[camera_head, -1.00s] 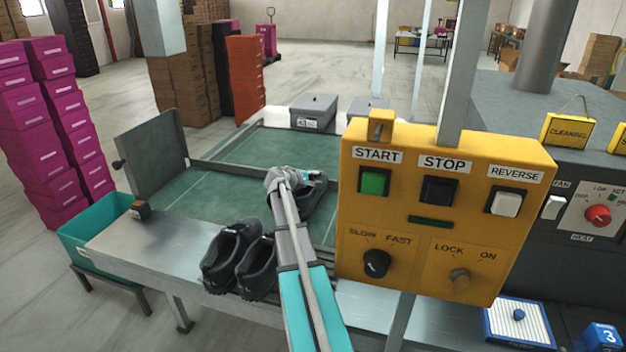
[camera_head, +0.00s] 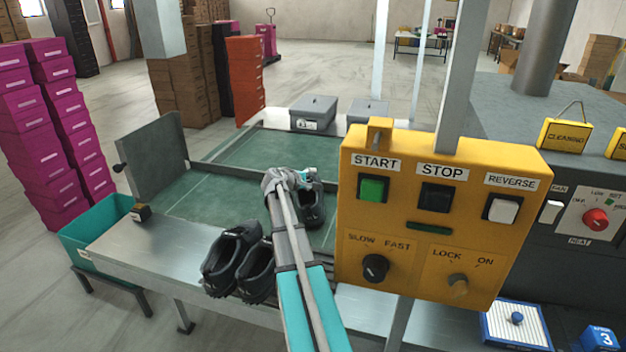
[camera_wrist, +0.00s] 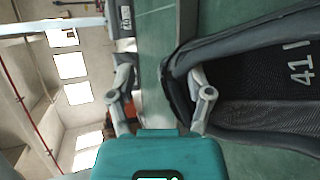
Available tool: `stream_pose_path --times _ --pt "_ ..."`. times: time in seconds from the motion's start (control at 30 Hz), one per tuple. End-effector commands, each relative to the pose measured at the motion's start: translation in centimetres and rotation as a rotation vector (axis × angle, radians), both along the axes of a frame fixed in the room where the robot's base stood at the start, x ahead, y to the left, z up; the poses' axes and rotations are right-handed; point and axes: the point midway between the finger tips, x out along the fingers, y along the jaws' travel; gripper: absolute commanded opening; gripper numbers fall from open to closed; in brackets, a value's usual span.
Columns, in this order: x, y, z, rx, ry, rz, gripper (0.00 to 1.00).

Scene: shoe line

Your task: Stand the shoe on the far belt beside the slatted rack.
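A black shoe (camera_head: 311,207) is over the green near belt, just right of my gripper (camera_head: 286,180) and partly hidden by my arm. In the wrist view the shoe (camera_wrist: 265,95) fills the right side, its insole marked 41 facing the camera. My gripper (camera_wrist: 162,95) has its two fingers apart there. The right finger overlaps the shoe's opening; the left finger is clear of it. I cannot tell if either finger touches the shoe. The far belt (camera_head: 285,147) lies beyond a dark divider and has bare green room. The slatted rack is not clear in view.
Two more black shoes (camera_head: 231,258) stand side by side on the steel ledge (camera_head: 150,245), left of my arm. A yellow control box (camera_head: 440,235) stands close on the right. Grey boxes (camera_head: 313,112) sit behind the far belt. An upright grey panel (camera_head: 155,155) stands at left.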

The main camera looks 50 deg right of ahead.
Motion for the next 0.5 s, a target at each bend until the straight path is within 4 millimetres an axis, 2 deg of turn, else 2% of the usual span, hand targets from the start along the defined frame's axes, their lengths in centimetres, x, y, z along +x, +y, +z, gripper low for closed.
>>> stream_pose_path --times 0.03,0.5 --pt "-0.2 1.0 0.6 -0.001 0.000 0.002 0.65" --pt "-0.6 8.0 3.4 0.000 0.001 0.001 0.65"
